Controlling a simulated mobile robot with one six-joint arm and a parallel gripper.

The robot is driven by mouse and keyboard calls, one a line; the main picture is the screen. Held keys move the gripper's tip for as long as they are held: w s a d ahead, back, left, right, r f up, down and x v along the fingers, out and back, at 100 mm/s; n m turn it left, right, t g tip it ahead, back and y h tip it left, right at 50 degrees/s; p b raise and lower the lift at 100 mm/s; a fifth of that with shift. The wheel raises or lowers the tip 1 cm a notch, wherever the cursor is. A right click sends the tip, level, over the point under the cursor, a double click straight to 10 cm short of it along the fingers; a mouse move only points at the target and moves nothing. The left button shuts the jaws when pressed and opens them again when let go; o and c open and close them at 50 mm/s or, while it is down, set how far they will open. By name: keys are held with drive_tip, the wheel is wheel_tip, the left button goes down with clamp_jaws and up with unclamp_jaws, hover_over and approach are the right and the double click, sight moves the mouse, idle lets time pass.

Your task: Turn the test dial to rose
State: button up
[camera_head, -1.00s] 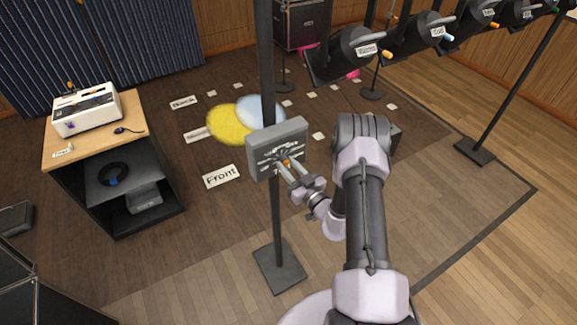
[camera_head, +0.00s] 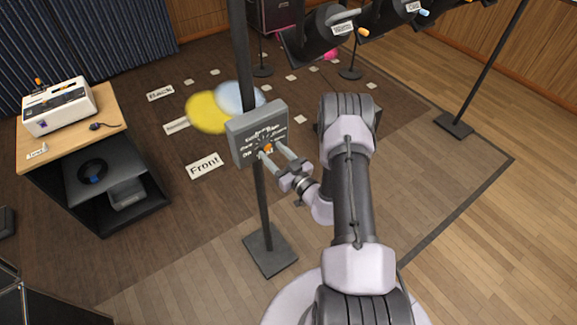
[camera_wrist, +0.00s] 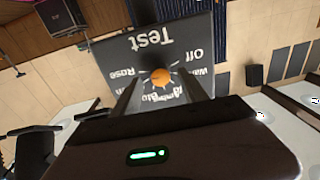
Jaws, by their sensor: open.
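The test dial is a small orange knob (camera_head: 267,148) on the front of a grey box (camera_head: 238,148) mounted on a dark stand. In the wrist view the knob (camera_wrist: 160,77) sits on the dark panel (camera_wrist: 115,58), which reads upside down: "Test", "Off", "Rose" and other labels, some partly covered by the fingers. Which label the knob points to cannot be told. My gripper (camera_head: 270,149) faces the panel with its fingers apart, one on each side of the knob. In the wrist view the open fingers (camera_wrist: 160,92) show no clear contact with it.
A wooden desk (camera_head: 62,150) with a white console (camera_head: 58,105) stands at the left. Stage lights (camera_head: 320,38) hang at the upper right. Yellow and pale blue light pools (camera_head: 207,113) lie on the floor behind the box.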

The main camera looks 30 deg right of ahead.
drive_tip(key=s+d, duration=0.1)
drive_tip(key=s, duration=1.4)
drive_tip(key=shift+s+d+f+b, duration=0.25)
drive_tip(key=shift+s+b, duration=0.05)
drive_tip(key=shift+b, duration=0.1)
drive_tip(key=shift+r, duration=0.1)
